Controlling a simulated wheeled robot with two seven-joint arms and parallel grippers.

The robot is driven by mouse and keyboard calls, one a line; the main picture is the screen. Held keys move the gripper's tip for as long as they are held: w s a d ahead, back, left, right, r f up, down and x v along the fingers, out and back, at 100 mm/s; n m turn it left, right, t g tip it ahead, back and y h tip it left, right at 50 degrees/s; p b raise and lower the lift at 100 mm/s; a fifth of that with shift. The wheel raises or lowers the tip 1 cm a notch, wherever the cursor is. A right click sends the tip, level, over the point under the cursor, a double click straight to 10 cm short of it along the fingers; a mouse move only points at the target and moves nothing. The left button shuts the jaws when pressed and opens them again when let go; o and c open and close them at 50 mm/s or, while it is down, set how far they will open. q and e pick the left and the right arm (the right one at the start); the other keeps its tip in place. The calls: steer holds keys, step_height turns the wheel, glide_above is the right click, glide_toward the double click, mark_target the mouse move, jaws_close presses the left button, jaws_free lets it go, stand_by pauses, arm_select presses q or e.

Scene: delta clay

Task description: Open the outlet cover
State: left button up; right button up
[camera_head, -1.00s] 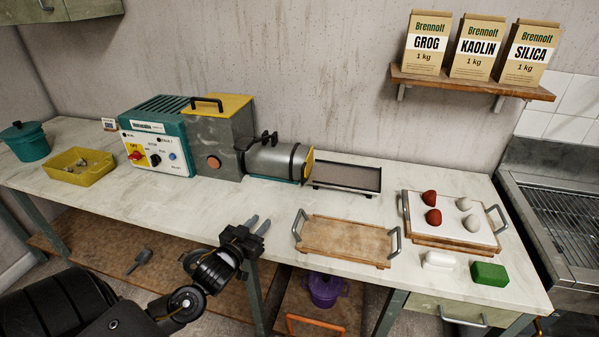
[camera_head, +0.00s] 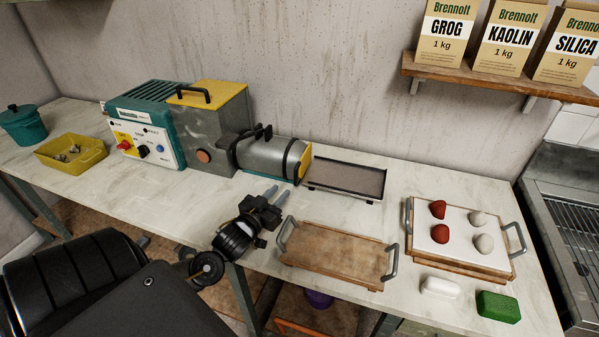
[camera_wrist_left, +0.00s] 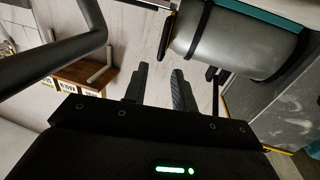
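The clay machine has a grey barrel (camera_head: 266,156) on its right side. A yellow outlet cover (camera_head: 304,164) sits flat against the barrel's right end and looks shut. A dark clamp with black knobs (camera_head: 265,132) is on top of the barrel. My left gripper (camera_head: 271,193) is open and empty in front of the barrel, below and left of the cover, apart from it. In the left wrist view, its two fingers (camera_wrist_left: 158,84) stand apart, and the barrel (camera_wrist_left: 235,45) shows at upper right. My right gripper is not in view.
A wooden tray with metal handles (camera_head: 335,256) lies just right of my left gripper. A dark low stand (camera_head: 345,181) is right of the outlet. A board with red and white lumps (camera_head: 460,260) is farther right. A yellow bin (camera_head: 72,153) stands left.

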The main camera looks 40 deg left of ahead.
mark_target(296, 184)
arm_select(q)
steer(key=w, duration=0.3)
steer(key=w+a+p, duration=0.1)
steer(key=w, duration=0.6)
steer(key=shift+w+a+p, duration=0.2)
steer(key=shift+a+p, duration=0.1)
steer(key=shift+a, duration=0.1)
jaws_close()
